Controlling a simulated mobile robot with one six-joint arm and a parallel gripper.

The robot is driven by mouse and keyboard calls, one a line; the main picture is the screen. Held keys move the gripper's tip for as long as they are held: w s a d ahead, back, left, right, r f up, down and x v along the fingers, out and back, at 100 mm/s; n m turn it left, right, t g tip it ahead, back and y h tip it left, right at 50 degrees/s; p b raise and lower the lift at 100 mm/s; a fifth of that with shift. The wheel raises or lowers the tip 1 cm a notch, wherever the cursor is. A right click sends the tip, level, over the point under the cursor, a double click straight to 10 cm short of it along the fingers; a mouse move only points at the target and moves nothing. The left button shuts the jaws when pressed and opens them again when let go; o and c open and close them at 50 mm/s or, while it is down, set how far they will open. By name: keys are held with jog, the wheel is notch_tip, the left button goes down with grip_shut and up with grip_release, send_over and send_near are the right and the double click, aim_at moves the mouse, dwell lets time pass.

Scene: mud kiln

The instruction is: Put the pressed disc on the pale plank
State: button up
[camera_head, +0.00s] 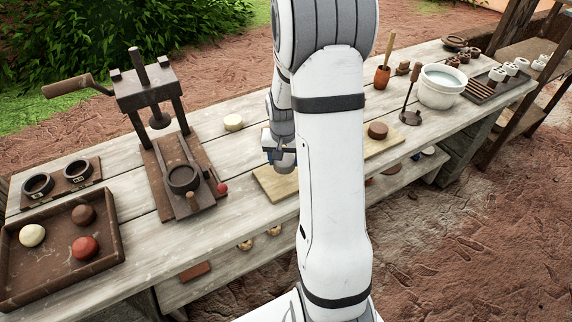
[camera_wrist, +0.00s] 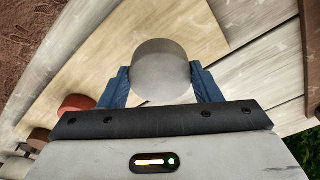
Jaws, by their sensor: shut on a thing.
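My gripper (camera_head: 279,158) is shut on a grey round disc (camera_wrist: 161,66), which sits between the blue fingers in the wrist view. In the head view the gripper and disc are partly hidden by my arm. The pale plank (camera_head: 274,185) lies on the table below the gripper, and my arm hides its middle. It also shows in the wrist view (camera_wrist: 105,60), behind the held disc. I cannot tell whether the disc touches the plank.
A dark press (camera_head: 149,95) stands to the left, with a tray (camera_head: 60,285) of balls in front. A white bucket (camera_head: 440,88) and a wooden cup (camera_head: 382,77) stand to the right.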

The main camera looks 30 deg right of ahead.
aim_at(285, 161)
jog(key=shift+s+d+f, duration=0.1)
jog(key=shift+f, duration=1.5)
jog(key=shift+f, duration=0.2)
jog(key=o, duration=1.1)
jog(key=shift+r, duration=0.1)
